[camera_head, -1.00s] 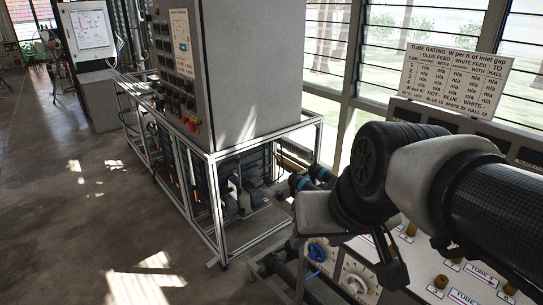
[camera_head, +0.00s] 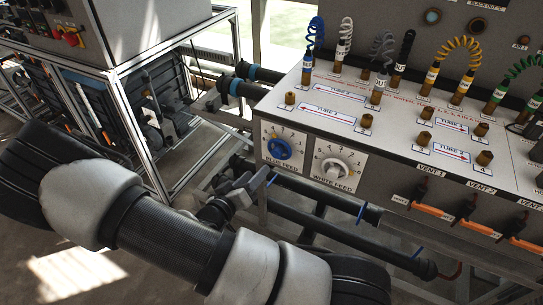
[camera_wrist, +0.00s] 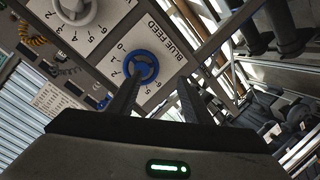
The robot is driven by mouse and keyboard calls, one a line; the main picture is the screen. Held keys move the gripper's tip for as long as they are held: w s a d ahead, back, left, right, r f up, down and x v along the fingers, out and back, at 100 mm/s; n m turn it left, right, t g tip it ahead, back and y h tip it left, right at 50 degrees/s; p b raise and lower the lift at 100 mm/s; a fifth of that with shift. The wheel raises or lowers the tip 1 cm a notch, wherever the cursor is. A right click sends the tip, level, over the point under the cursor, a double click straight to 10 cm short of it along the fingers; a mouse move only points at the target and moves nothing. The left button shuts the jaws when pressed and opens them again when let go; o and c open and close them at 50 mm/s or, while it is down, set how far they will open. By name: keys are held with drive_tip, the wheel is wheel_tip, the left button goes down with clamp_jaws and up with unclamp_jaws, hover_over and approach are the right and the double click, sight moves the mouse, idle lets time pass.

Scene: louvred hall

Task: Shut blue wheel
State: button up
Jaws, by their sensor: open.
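The blue wheel (camera_head: 279,148) is a round blue knob on a white numbered dial plate marked BLUE FEED, on the panel's front. It also shows in the wrist view (camera_wrist: 142,66), with numerals around it. Which numeral it points to is not clear. My gripper (camera_head: 268,178) is in front of and just below the plate in the head view. In the wrist view my gripper (camera_wrist: 159,76) has its two dark fingers apart with nothing between them. The left fingertip overlaps the wheel's lower edge in the picture; I cannot tell whether they touch.
The similar white wheel (camera_head: 334,169) on the WHITE FEED plate sits just right. Dark pipes (camera_head: 325,200) with blue levers run below the panel. Orange-handled vents (camera_head: 433,211) are further right. A metal-framed unit (camera_head: 130,100) stands at left. Coiled hoses (camera_head: 460,60) rise from the panel top.

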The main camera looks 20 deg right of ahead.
sight(275, 155)
drive_tip(key=w+d, duration=0.1)
drive_tip(key=d, duration=0.1)
drive_tip(key=w+d+t+h, duration=0.1)
drive_tip(key=d, duration=0.2)
drive_tip(key=w+d+r+n+h, duration=0.1)
drive_tip(key=d, duration=0.2)
drive_tip(key=shift+w+d+b, duration=0.1)
drive_tip(key=shift+w+b, duration=0.25)
drive_tip(key=shift+b, duration=0.05)
drive_tip(key=shift+w, duration=0.1)
